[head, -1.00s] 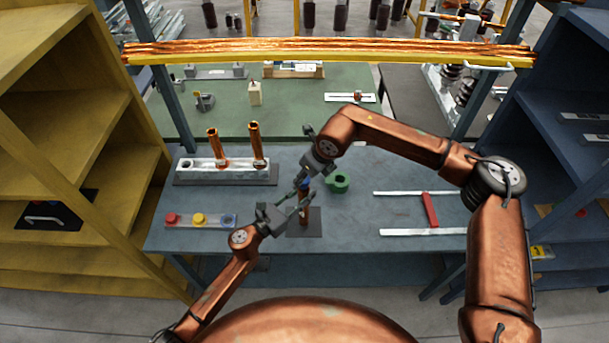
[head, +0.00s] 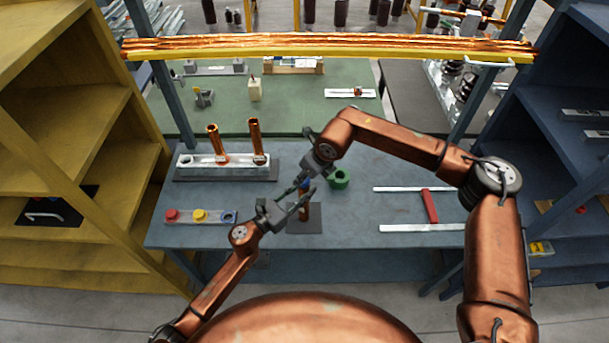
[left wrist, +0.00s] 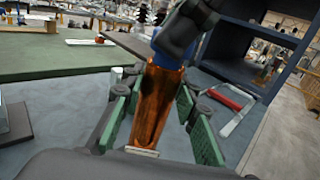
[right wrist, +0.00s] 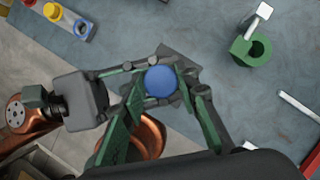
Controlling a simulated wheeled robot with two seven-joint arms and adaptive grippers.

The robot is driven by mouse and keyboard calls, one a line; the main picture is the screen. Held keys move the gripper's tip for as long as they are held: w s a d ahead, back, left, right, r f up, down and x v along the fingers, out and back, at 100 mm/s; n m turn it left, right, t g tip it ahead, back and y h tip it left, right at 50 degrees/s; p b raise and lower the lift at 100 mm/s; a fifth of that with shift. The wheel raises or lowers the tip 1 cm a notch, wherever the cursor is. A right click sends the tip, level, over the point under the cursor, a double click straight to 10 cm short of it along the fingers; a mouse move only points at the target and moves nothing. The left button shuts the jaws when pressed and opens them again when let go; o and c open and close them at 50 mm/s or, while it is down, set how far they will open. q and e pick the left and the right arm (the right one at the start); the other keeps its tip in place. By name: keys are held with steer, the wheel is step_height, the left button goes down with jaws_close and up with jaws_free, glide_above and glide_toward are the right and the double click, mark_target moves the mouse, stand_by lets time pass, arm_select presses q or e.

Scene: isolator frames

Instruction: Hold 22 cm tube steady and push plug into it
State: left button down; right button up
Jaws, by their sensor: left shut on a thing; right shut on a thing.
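The copper tube (left wrist: 155,105) stands upright on a dark square plate (head: 312,225) on the blue bench. My left gripper (head: 305,200) is shut around the tube from the left; its green finger pads flank the tube in the left wrist view. The blue plug (right wrist: 161,82) is at the tube's top end, its round top facing up in the right wrist view. It also shows in the left wrist view (left wrist: 165,60). My right gripper (right wrist: 160,88) is shut on the plug from above. How deep the plug sits in the tube is hidden by the fingers.
A green ring-shaped part (head: 339,179) stands close to the right of the tube. A white-railed red-barred fixture (head: 430,205) lies right.

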steer(key=shift+f, duration=0.5)
steer(key=o, duration=1)
steer(key=v, duration=1.2)
arm_select(q)
steer(key=c, duration=1.4)
jaws_free()
steer(key=shift+c, duration=0.2)
